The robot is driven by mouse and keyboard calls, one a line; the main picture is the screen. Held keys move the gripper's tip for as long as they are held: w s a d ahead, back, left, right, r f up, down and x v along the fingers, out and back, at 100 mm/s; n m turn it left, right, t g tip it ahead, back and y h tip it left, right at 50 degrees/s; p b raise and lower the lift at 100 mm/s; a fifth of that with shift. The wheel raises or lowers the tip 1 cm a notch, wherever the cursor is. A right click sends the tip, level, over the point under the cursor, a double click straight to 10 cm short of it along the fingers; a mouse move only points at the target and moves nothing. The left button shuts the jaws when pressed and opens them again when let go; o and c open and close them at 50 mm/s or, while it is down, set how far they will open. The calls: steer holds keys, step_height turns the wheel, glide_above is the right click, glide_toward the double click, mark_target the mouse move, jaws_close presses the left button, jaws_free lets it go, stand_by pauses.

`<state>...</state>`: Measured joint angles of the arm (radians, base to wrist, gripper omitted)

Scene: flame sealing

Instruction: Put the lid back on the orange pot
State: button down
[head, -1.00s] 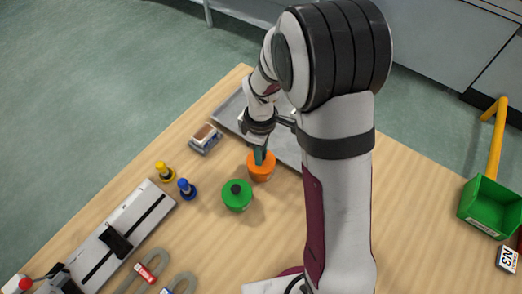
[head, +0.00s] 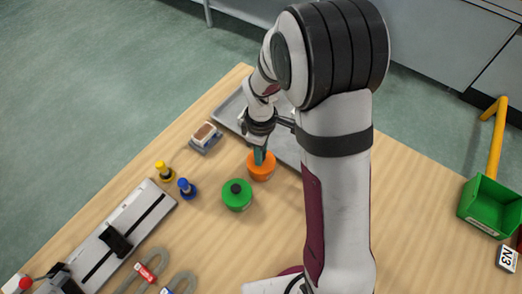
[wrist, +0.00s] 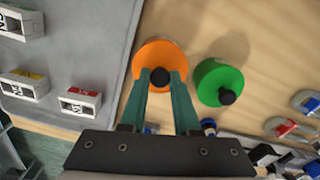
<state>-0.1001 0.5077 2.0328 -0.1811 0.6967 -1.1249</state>
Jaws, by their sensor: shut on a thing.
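The orange pot (head: 262,173) stands on the wooden table near the front edge of the grey tray. Its orange lid (wrist: 152,56) with a black knob (wrist: 160,76) shows from above in the wrist view. My gripper (head: 260,158) points down over the pot. In the wrist view my gripper (wrist: 163,79) has its two green fingers on either side of the knob, shut on it. The lid looks in line with the pot, at or very near its top. The fingers hide part of the lid, and I cannot tell whether it is fully seated.
A green pot with a black knob (head: 237,194) stands close by; it is also in the wrist view (wrist: 219,82). Yellow (head: 165,172) and blue (head: 186,188) knobbed pieces stand to the left. The grey tray (head: 229,112) lies behind. Table to the right of the green pot is clear.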

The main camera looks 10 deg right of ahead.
steer(key=shift+c, duration=0.4)
jaws_free()
stand_by(0.4)
steer(key=shift+r, duration=3.5)
jaws_close()
steer(key=shift+f, duration=0.35)
